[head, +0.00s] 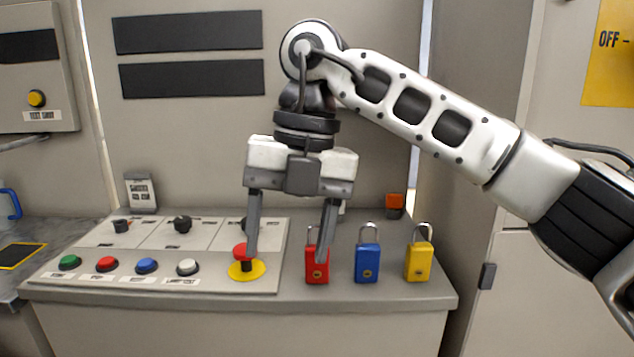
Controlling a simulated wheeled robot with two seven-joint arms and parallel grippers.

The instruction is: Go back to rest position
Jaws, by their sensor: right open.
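My right gripper (289,252) comes in from the right and points down over the grey console top (385,292). Its two fingers are spread apart with nothing between them. The left finger overlaps the red mushroom button on its yellow base (246,272). The right finger overlaps the red padlock (317,273) in the picture; I cannot tell whether either finger touches. My left gripper is not in view.
A blue padlock (367,265) and a yellow padlock (418,262) stand to the right of the red one. The sloped panel (140,262) holds knobs and several coloured buttons. An orange block (395,203) sits at the back. Cabinet walls rise behind.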

